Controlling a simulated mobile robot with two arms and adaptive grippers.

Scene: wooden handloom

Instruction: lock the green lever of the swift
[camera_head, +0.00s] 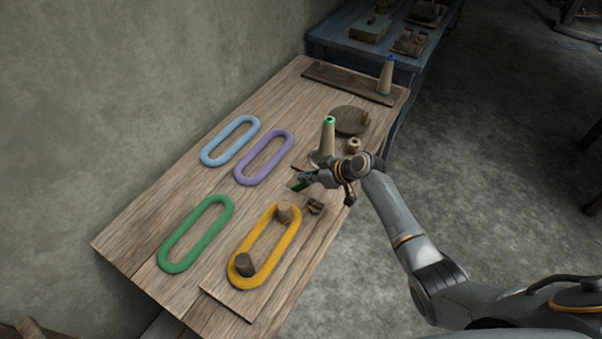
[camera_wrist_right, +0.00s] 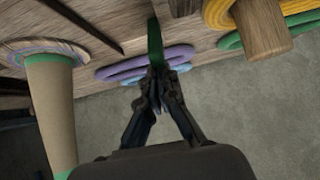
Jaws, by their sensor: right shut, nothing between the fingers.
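The green lever (camera_head: 297,187) shows as a small dark green piece at the fingertips of my right gripper (camera_head: 304,178). In the right wrist view the green lever (camera_wrist_right: 155,42) stands as a narrow upright strip just beyond the closed fingertips (camera_wrist_right: 158,75). The tips are shut with nothing between them. They look very close to the lever's end; I cannot tell whether they touch it. My left gripper is not in view.
A tan cone with a green top (camera_head: 328,138) stands close behind my right gripper, by a round wooden disc (camera_head: 349,120). Green (camera_head: 180,255), blue (camera_head: 222,157) and purple (camera_head: 249,171) skeins lie on the table (camera_head: 140,222). Another cone (camera_head: 385,77) stands farther back.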

